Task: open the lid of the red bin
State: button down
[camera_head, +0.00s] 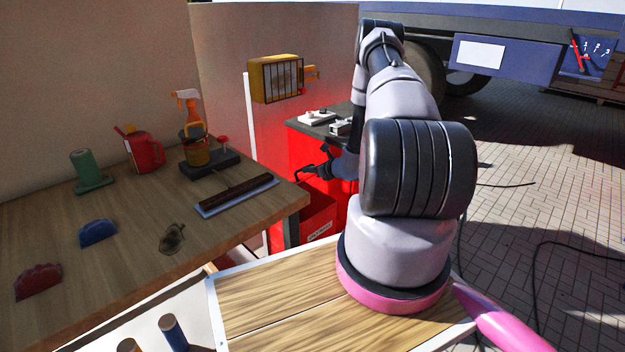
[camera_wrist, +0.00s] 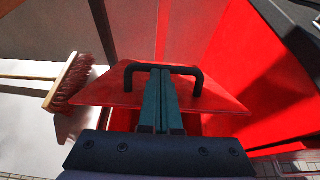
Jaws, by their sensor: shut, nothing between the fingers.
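The red bin's lid (camera_wrist: 100,90) is a red panel in the middle of the wrist view, with a black bar handle (camera_wrist: 197,77) on it. My gripper (camera_wrist: 162,73) has its teal fingers together, with their tips at the middle of the handle's bar. I cannot tell whether they touch it. The fingers and gripper body hide part of the lid. In the head view, the red bin (camera_head: 305,222) with a white label stands low beside the workbench, and my gripper (camera_head: 308,171) is above it. Whether the lid is raised is unclear.
A red cabinet (camera_head: 303,150) with a dark top stands close to my gripper; red walls (camera_wrist: 250,70) fill the wrist view's right. A broom (camera_wrist: 72,83) lies at its left. The wooden workbench (camera_head: 130,220) with tools is left of the bin.

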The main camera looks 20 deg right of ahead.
jog(key=w+a+r, duration=0.2)
jog(key=w+r, duration=0.2)
jog(key=w, duration=0.3)
jog(key=w+a+r+g, duration=0.1)
jog(key=w+a+r, duration=0.2)
jog(key=w+r, duration=0.2)
jog(key=shift+w+h, duration=0.3)
jog(key=shift+w, duration=0.9)
jog(key=shift+a, duration=0.1)
